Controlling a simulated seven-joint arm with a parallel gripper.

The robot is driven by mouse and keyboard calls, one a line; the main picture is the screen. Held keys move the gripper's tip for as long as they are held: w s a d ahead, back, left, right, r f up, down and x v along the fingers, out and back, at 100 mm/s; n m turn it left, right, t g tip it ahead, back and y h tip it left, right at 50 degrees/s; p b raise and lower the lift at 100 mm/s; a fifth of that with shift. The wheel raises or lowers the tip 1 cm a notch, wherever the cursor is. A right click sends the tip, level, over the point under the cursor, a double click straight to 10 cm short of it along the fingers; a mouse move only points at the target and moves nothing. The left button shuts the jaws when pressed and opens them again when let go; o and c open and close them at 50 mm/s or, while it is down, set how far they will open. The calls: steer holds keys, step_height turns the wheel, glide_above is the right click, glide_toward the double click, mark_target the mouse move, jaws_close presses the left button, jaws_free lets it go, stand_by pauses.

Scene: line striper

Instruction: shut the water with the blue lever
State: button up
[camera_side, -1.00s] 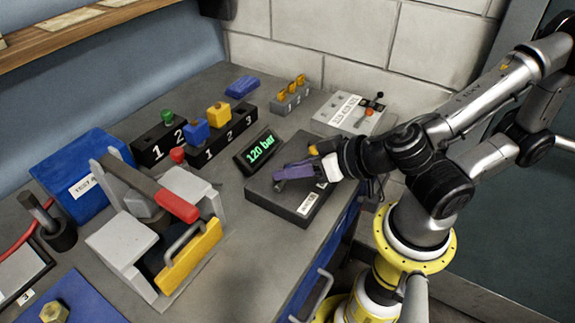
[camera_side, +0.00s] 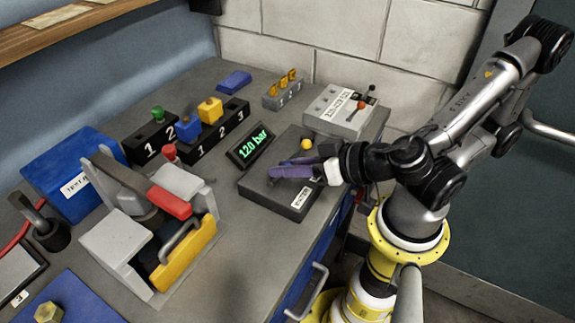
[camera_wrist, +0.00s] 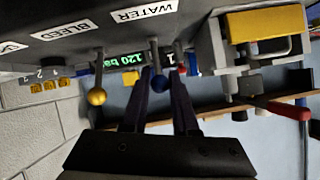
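The blue-knobbed lever (camera_wrist: 157,84) hangs in the wrist view under the WATER label (camera_wrist: 144,13) on the dark valve box (camera_wrist: 60,35). My gripper (camera_wrist: 161,76) has its two purple fingers apart, one on each side of the blue lever in that view. I cannot tell whether either finger touches it. In the side view my gripper (camera_side: 294,171) is low over the valve box (camera_side: 262,190), and the blue knob is hidden there. A yellow-knobbed lever (camera_wrist: 97,97) stands at the BLEED label, outside the fingers; its knob (camera_side: 306,144) shows behind my gripper in the side view.
A display (camera_side: 250,146) reading 120 bar stands beside the valve box. A grey box with small levers (camera_side: 335,110) is behind it. A clamp fixture with a red handle (camera_side: 169,202) and yellow block (camera_side: 185,258) is at the left. Numbered holders (camera_side: 220,128) stand farther back.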

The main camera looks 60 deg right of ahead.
steer(key=o, duration=0.4)
steer(key=shift+w, duration=0.1)
